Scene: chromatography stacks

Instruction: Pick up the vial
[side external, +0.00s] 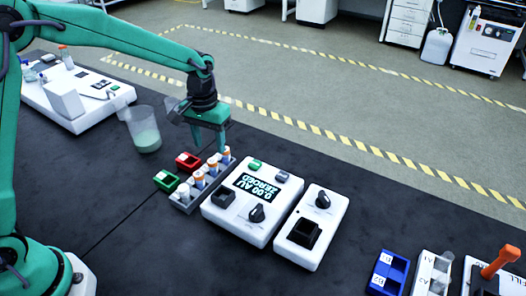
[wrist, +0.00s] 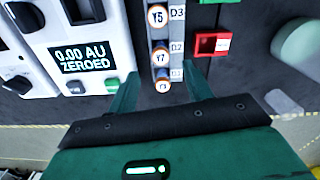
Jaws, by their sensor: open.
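Several small vials with orange-and-white caps stand in a grey rack (side external: 179,201). The wrist view shows caps marked Y5 (wrist: 157,17), Y7 (wrist: 160,58) and Y3 (wrist: 163,86), beside the rack labels D3 and D2. The farthest vial (side external: 227,154) in the side view is close to my gripper (side external: 211,148). My gripper is open and empty, pointing down at the rack's far end. In the wrist view its fingers (wrist: 160,78) are on either side of the row near the Y3 cap. I cannot tell how high the fingertips are above it.
A white instrument reading 0.00 AU ZEROED (side external: 235,212) stands right beside the rack. Red (side external: 188,161) and green (side external: 166,180) holders are on its left. A beaker (side external: 146,135) stands behind them. A second white box (side external: 311,230) is farther right.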

